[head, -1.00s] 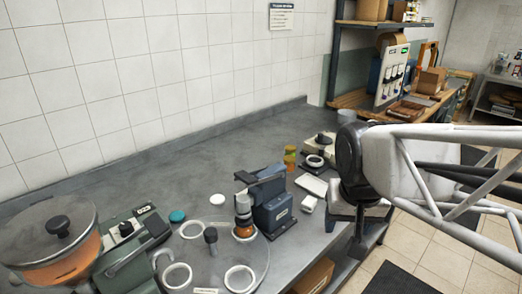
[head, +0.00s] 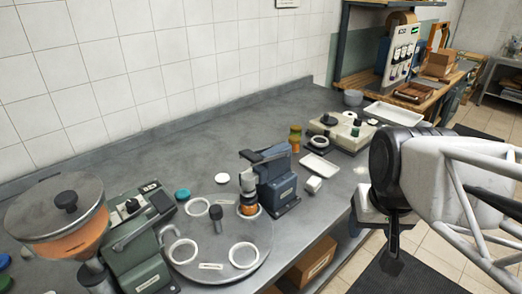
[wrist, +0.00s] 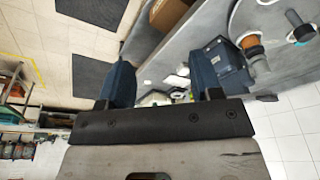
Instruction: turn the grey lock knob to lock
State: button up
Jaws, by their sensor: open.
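A round grey turntable (head: 195,262) lies on the bench with white rings on it. A dark grey knob on a short post (head: 215,213) stands upright near its middle; I cannot tell for sure that it is the lock knob. The turntable (wrist: 268,12) and the dark knob (wrist: 302,30) also show at the wrist view's upper right. My gripper (wrist: 163,78) is open and empty, its two fingers apart. In the head view it hangs off the bench's front edge at the right, far from the turntable, with its fingers partly hidden.
A blue press (head: 276,185) over an orange jar (head: 249,208) stands at the turntable's right edge. A green machine (head: 140,240) and an orange hopper (head: 62,220) stand left. A beige device (head: 345,130) with a dark knob is further back.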

jog(key=w+a+f+m+g, duration=0.1)
jog(key=w+a+f+m, duration=0.2)
jog(key=w, duration=1.6)
jog(key=w+a+m+g, duration=0.15)
jog(key=w+a, duration=0.35)
jog(key=w, duration=1.3)
jog(key=w+a+f+m, duration=0.2)
jog(key=w+a+f, duration=0.5)
jog(key=w, duration=0.2)
jog(key=shift+n, duration=0.85)
jog(key=s+a, duration=0.1)
jog(key=a, duration=0.1)
jog(key=s+a+f, duration=0.1)
jog(key=a, duration=0.2)
jog(key=s+a, duration=0.1)
jog(key=a, duration=0.1)
jog(key=shift+s+a+f, duration=0.1)
jog(key=shift+a+f, duration=0.2)
jog(key=shift+a, duration=0.05)
jog(key=shift+s+a, duration=0.3)
jog(key=shift+a, duration=0.05)
jog(key=shift+f, duration=0.15)
jog(key=shift+f, duration=3.8)
